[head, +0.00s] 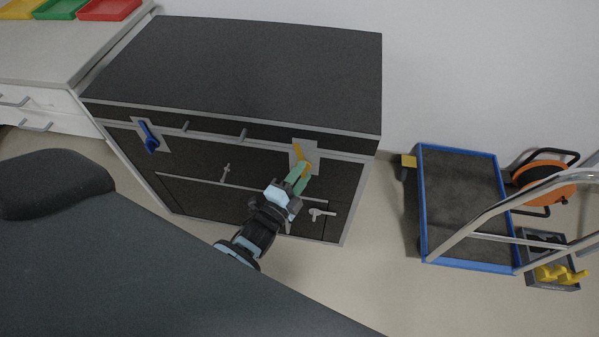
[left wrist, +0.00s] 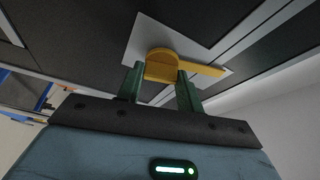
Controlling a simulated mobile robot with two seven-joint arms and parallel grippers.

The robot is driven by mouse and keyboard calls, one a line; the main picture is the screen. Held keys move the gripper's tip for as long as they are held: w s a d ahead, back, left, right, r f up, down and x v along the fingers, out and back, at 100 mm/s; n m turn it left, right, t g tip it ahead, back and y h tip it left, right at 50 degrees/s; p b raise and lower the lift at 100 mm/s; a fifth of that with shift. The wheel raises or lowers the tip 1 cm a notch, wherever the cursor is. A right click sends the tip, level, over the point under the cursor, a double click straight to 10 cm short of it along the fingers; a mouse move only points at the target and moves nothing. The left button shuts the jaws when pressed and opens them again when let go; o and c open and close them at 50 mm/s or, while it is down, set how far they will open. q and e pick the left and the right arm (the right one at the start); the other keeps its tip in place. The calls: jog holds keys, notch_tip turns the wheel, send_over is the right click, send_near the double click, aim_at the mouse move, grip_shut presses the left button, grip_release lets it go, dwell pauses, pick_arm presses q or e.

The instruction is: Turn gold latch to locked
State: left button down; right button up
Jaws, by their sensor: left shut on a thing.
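The gold latch (head: 297,151) sits on a light plate (head: 312,148) at the right of the dark cabinet's front (head: 345,185). My left gripper (head: 299,178) is at the latch, its green fingers shut on it. In the left wrist view the latch (left wrist: 163,67) has a round hub between the two fingers (left wrist: 160,85), and its handle points right past the right finger. The fingers hide part of the latch in the head view. My right gripper is not in view.
A blue latch (head: 149,138) is on the cabinet's left side. Small grey handles (head: 322,213) stick out from the front. A blue-edged trolley (head: 462,195) stands right of the cabinet, with floor between them. A dark padded surface (head: 150,260) fills the lower left.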

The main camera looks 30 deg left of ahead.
pick_arm(q)
jog(key=shift+r+m+g+p, duration=0.15)
jog(key=shift+m+g+p, duration=0.35)
jog(key=shift+m, duration=0.8)
jog(key=c, duration=1.3)
grip_release()
jog(key=o, duration=0.4)
jog(key=shift+s, duration=0.1)
jog(key=s, duration=0.5)
jog(key=s+a, duration=0.1)
jog(key=s, duration=0.1)
jog(key=shift+s, duration=0.3)
